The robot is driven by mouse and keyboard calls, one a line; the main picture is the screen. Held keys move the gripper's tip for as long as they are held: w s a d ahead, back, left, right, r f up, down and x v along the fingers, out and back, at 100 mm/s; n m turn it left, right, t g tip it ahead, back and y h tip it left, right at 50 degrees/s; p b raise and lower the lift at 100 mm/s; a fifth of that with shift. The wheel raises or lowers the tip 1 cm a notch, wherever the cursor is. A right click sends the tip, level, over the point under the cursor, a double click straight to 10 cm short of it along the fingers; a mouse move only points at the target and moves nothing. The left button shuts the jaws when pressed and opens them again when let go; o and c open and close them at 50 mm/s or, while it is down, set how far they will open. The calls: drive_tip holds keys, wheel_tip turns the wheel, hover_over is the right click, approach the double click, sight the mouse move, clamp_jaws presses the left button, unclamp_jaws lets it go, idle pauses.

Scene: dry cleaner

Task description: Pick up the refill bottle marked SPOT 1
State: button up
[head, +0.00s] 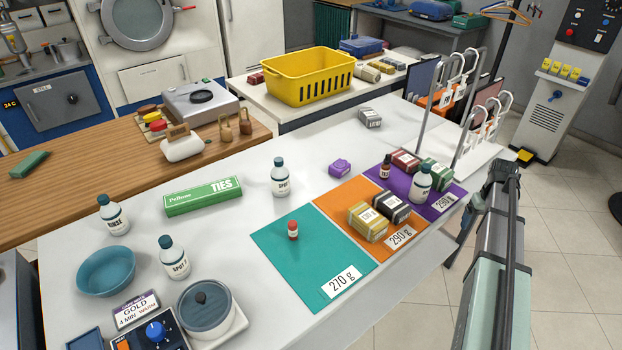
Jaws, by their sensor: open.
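Two white bottles with dark teal caps carry labels that begin with SPOT. One SPOT bottle (172,258) stands at the front left, right of the blue bowl. The other SPOT bottle (280,178) stands mid-table, right of the green TIES box. The number on each label is too small to read surely. A similar bottle (421,184) stands on the purple mat, its label unreadable. A bottle marked RINSE (114,216) stands at the left. All are upright. Part of my arm shows at the right, beyond the table edge; I see no gripper fingers.
A green TIES box (203,196), blue bowl (106,271) and lidded pot (206,303) stand near the bottles. A teal mat (275,250) holds a small red-capped bottle (293,231). Orange (340,206) and purple (450,207) mats hold small boxes. Metal posts rise at the right.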

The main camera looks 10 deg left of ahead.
drive_tip(key=w+d+r, duration=0.3)
drive_tip(key=w+r, duration=0.1)
drive_tip(key=r, duration=0.6)
drive_tip(key=w+a+r+n+t, duration=0.1)
drive_tip(key=w+a+r, duration=0.2)
drive_tip(key=r, duration=0.3)
drive_tip(key=w+a+r+n+t, duration=0.1)
drive_tip(key=w+a+r, duration=0.2)
drive_tip(key=a+r, duration=0.15)
wheel_tip(320, 180, up, 4)
drive_tip(key=n+g, duration=0.2)
drive_tip(key=n, duration=0.6)
hover_over(279, 168)
drive_tip(key=w, duration=0.1)
drive_tip(key=shift+w+a, duration=0.1)
drive_tip(key=shift+a, duration=0.05)
wheel_tip(279, 168, down, 13)
drive_tip(key=shift+f, duration=0.1)
